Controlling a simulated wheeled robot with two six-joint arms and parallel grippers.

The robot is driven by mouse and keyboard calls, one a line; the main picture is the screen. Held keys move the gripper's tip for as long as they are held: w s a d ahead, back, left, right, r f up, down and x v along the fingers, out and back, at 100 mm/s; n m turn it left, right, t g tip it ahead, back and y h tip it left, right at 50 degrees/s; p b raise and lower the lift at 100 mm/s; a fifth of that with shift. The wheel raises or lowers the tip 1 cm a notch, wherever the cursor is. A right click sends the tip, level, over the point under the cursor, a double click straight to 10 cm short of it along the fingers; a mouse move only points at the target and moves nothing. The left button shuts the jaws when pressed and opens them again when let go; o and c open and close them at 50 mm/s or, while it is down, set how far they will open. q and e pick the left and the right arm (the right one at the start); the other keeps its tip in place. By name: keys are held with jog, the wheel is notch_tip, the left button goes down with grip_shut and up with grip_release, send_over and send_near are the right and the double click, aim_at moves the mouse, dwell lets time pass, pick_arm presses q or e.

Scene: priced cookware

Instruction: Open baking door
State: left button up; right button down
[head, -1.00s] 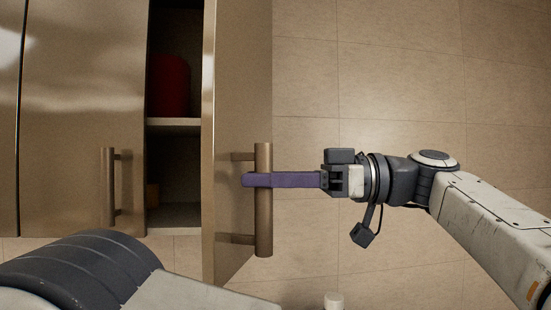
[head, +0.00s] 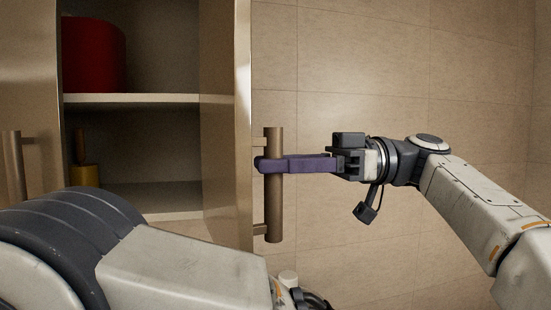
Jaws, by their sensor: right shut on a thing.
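The cabinet door (head: 243,120) stands swung open and shows nearly edge-on in the head view, right of the cabinet opening. Its brown vertical bar handle (head: 274,215) is on the door's right-hand side. My right gripper (head: 268,165) reaches in from the right with its purple fingers shut on the handle, above the bar's middle. My left arm crosses the lower left, and part of it shows at the bottom centre. The left gripper's fingers cannot be made out.
Inside the cabinet, a red pot (head: 92,55) stands on the upper shelf (head: 150,98). A yellow item (head: 86,176) is on the lower level. A second door with a handle (head: 17,165) is at the far left. Tiled surface (head: 350,75) fills the right, clear around my right arm.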

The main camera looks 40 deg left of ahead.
jog(key=shift+a, duration=0.1)
dwell(0.3)
jog(key=shift+r, duration=0.1)
jog(key=c, duration=0.8)
grip_release()
jog(key=shift+o, duration=0.9)
jog(key=shift+a, duration=0.25)
jog(key=shift+d, duration=0.15)
jog(key=p+v, duration=0.4)
jog(key=v, duration=0.6)
jog(key=shift+w, duration=0.3)
